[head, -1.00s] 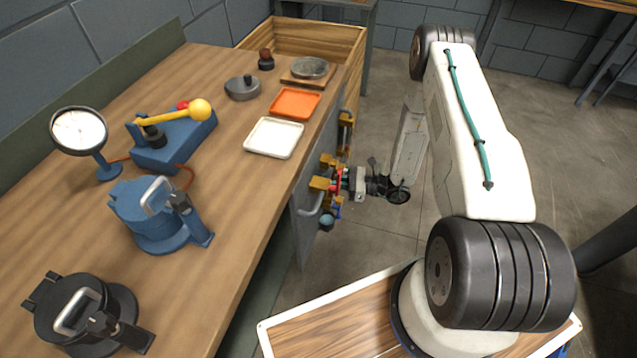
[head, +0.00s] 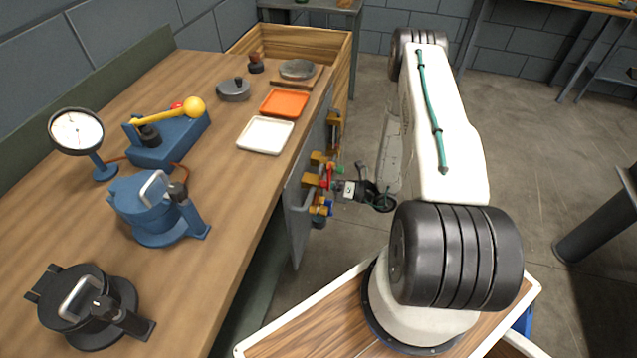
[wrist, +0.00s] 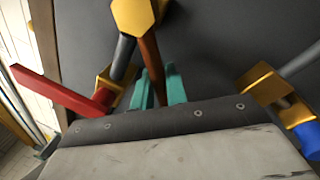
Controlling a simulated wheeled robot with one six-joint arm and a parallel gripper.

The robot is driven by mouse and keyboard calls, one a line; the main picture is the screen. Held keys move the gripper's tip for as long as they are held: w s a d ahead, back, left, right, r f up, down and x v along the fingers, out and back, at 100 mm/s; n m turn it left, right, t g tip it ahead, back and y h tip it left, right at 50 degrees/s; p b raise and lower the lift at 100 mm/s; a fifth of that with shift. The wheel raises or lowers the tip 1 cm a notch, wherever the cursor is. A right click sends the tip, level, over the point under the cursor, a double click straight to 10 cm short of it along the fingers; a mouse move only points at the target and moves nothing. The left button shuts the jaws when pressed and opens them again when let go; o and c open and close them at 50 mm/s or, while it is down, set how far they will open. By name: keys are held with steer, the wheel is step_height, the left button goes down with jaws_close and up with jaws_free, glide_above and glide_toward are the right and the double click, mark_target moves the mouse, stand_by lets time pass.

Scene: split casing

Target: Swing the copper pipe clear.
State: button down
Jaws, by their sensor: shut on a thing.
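The copper pipe (wrist: 151,75) shows in the wrist view as a brown rod running down from a brass hex fitting (wrist: 133,16). My gripper (wrist: 160,84) has its two teal fingers on either side of the pipe and is shut on it. The pipe's lower end is hidden behind the gripper body. In the head view my gripper (head: 336,186) is at the fittings on the grey panel (head: 297,222) at the bench's side. The pipe cannot be made out there.
In the wrist view a red lever (wrist: 62,92) lies left of the fingers, and a brass fitting (wrist: 264,86) and blue part (wrist: 308,139) lie right. Open floor (head: 540,160) lies right of my arm.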

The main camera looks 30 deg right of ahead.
steer(key=shift+r+m, duration=0.15)
steer(key=shift+m, duration=0.15)
steer(key=c, duration=1.5)
jaws_free()
